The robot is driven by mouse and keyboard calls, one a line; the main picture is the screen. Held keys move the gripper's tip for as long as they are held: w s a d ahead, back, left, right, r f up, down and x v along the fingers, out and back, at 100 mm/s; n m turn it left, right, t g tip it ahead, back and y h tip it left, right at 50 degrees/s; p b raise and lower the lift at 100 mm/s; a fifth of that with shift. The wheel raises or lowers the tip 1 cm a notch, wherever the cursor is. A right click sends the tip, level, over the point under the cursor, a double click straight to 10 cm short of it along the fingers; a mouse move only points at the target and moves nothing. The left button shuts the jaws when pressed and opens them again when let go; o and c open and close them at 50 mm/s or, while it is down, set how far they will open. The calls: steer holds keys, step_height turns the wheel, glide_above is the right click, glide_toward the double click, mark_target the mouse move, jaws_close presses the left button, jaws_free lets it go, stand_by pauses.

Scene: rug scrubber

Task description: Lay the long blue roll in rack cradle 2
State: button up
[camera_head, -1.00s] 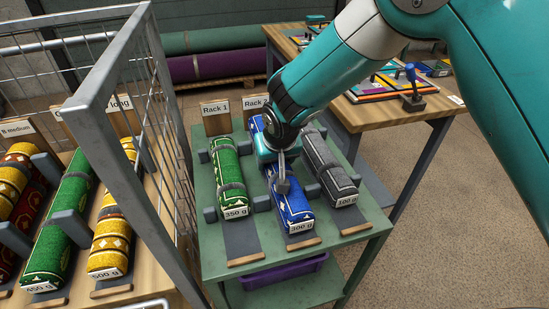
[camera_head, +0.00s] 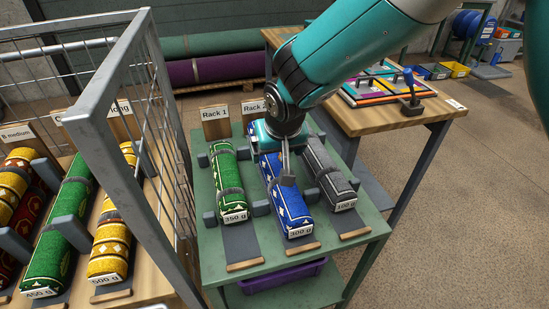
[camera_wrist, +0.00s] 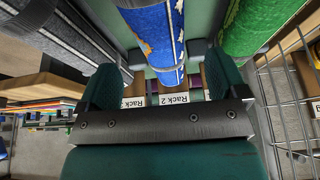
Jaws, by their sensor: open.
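The long blue roll (camera_head: 291,208) lies lengthwise in the middle cradle of the green rack table, in line with the Rack 2 sign (camera_head: 254,112). Its 300 g tag faces the front. My gripper (camera_head: 287,172) is over the back half of the roll and hides part of it. In the wrist view, the jaws (camera_wrist: 163,85) stand apart with nothing held between them. The blue roll (camera_wrist: 157,35) shows beyond them, and the Rack 2 sign (camera_wrist: 174,98) appears upside down. I cannot tell the exact gap between fingers and roll.
A green roll (camera_head: 228,180) lies to the left under Rack 1, and a grey roll (camera_head: 330,175) to the right. A wire cage panel (camera_head: 165,150) stands left of the rack. A wooden workbench (camera_head: 385,118) stands behind right, and a purple bin (camera_head: 285,276) sits below.

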steer(key=v, duration=0.5)
steer(key=shift+r, duration=0.1)
steer(key=shift+s+d+r, duration=0.2)
steer(key=shift+d+r, duration=0.05)
steer(key=s+d+r+n+g+y, duration=0.1)
steer(key=s+d+r, duration=0.2)
steer(key=s, duration=0.4)
steer(key=s+d+r+n+g+y, duration=0.1)
steer(key=s+d+r+g, duration=0.1)
steer(key=s+d, duration=0.4)
steer(key=s+d+r+n+g+y, duration=0.1)
steer(key=s+d+r, duration=0.3)
steer(key=s, duration=0.6)
steer(key=shift+s+d+n, duration=0.2)
steer(key=shift+s+n, duration=0.05)
steer(key=shift+n, duration=0.15)
steer(key=shift+r, duration=0.1)
steer(key=shift+c, duration=0.4)
